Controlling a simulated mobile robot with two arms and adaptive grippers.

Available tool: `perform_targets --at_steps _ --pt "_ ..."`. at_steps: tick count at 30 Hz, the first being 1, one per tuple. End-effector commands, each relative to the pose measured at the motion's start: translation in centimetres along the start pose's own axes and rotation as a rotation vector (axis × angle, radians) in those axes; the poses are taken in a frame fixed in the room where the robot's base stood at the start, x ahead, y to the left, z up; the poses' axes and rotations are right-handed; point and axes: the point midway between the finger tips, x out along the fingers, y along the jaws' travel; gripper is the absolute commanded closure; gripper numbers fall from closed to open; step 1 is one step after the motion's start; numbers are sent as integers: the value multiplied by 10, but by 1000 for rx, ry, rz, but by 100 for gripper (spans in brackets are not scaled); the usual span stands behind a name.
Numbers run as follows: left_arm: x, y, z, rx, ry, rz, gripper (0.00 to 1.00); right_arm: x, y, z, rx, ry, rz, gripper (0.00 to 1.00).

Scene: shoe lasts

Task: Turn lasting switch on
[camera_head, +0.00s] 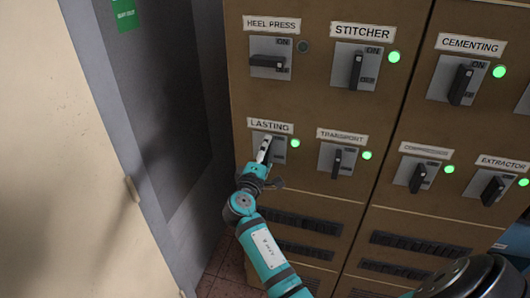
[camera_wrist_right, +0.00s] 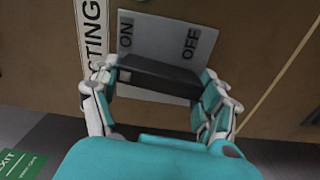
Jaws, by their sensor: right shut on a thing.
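The LASTING switch (camera_head: 279,153) is on the left of the brown cabinet, below its label (camera_head: 270,126). Its lamp (camera_head: 295,143) is lit green. My right gripper (camera_head: 264,150) is at the switch and hides most of its handle. In the right wrist view, the black handle (camera_wrist_right: 158,73) lies between the two fingers of my right gripper (camera_wrist_right: 155,92), shut on it. The plate (camera_wrist_right: 160,40) shows ON and OFF. The handle lies along the panel's upright direction, like the neighbouring switches with green lamps. My left gripper is not in view.
HEEL PRESS (camera_head: 268,66) above has a sideways handle and a dark lamp (camera_head: 303,46). STITCHER (camera_head: 355,68), TRANSPORT (camera_head: 337,160), CEMENTING (camera_head: 460,82), COMPRESSOR (camera_head: 418,176) and EXTRACTOR (camera_head: 492,189) have green lamps.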

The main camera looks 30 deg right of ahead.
Motion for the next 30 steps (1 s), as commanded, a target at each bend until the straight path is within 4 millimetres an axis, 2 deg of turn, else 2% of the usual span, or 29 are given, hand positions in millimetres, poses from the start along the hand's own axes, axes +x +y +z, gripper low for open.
perform_targets --at_steps 9,24,25,30 --pt "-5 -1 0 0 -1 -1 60 0 2 -1 -107 1 4 53" --pt "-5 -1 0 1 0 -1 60 0 2 0 -127 1 5 53" --pt "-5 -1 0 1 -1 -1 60 0 2 0 -127 1 5 20" --pt "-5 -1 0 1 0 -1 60 0 1 0 -125 1 3 0"
